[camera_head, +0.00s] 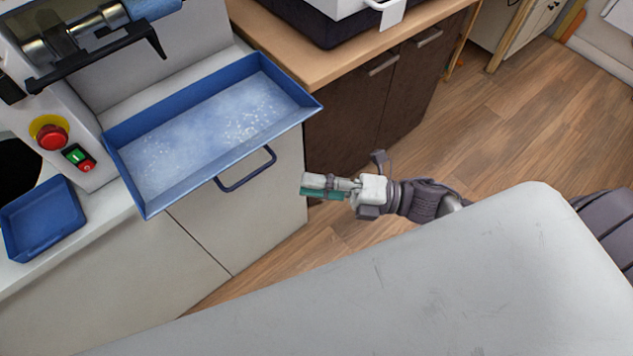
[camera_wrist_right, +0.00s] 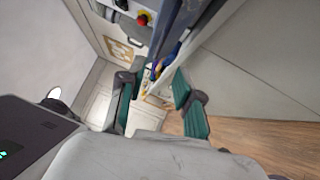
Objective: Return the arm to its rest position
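My right gripper (camera_head: 310,187), white and grey with green finger pads, reaches in from the right in the head view. It hangs in free air over the wood floor, just right of the blue tray's handle and apart from it. The right wrist view shows its two fingers (camera_wrist_right: 160,85) spread apart with nothing held between them. My left gripper is not in view.
A large blue tray (camera_head: 134,187) with a handle (camera_head: 247,181) juts out from the machine. A small blue tray (camera_head: 73,205) and a red stop button (camera_head: 52,138) are at the left. A dark cabinet (camera_head: 352,118) stands behind. Wood floor (camera_head: 520,120) lies clear at the right.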

